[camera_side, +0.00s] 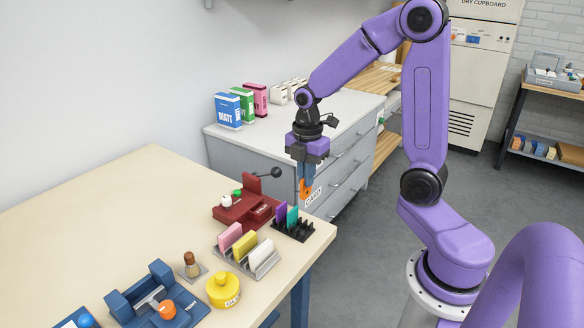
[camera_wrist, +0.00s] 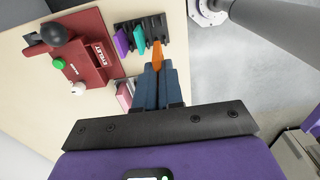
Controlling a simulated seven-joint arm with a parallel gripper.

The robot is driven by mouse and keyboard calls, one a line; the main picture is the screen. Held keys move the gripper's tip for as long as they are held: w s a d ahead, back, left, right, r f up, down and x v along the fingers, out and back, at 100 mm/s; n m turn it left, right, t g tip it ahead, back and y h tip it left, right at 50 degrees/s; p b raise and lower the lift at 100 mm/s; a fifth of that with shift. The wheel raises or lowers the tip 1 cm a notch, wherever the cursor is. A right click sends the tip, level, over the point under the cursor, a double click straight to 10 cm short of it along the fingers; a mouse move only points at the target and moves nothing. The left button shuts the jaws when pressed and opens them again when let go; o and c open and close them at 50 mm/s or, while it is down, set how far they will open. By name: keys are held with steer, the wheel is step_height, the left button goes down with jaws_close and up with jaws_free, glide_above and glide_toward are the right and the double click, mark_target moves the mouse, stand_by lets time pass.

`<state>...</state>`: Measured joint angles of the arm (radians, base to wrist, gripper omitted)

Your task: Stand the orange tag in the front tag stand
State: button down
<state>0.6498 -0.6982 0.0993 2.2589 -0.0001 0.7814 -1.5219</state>
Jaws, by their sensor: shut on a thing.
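My gripper (camera_side: 307,176) is shut on the orange tag (camera_side: 304,189), which hangs below the blue fingertips. In the wrist view the fingertips (camera_wrist: 158,70) hold the tag (camera_wrist: 157,55), and it overlaps the right end of the black tag stand (camera_wrist: 164,20). In the side view the tag is above and slightly right of that stand (camera_side: 297,234). The black stand holds a purple tag (camera_side: 281,211) and a teal tag (camera_side: 292,217). A grey stand (camera_side: 266,266) beside it holds pink, yellow and white tags. I cannot tell from the pictures which stand is called front.
A dark red eyelet press (camera_side: 233,213) with a black-knobbed lever stands beside the black stand. A yellow round pot (camera_side: 222,291), a wooden-handled tool (camera_side: 191,263) and a blue fixture (camera_side: 140,293) stand further along the table. The black stand is near the table edge.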

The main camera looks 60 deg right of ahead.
steer(key=shift+w+f, duration=0.1)
steer(key=shift+f, duration=5.45)
steer(key=shift+f, duration=0.65)
steer(key=c, duration=1.5)
jaws_free()
steer(key=shift+c, duration=0.2)
steer(key=shift+r, duration=0.15)
steer(key=shift+r, duration=5.4)
steer(key=s+a+r+m, duration=0.2)
steer(key=s+a, duration=0.4)
steer(key=s, duration=0.4)
steer(key=s+a+r+m, duration=0.2)
steer(key=s+a, duration=0.4)
steer(key=s, duration=0.5)
steer(key=shift+r+m, duration=0.35)
steer(key=shift+m, duration=0.35)
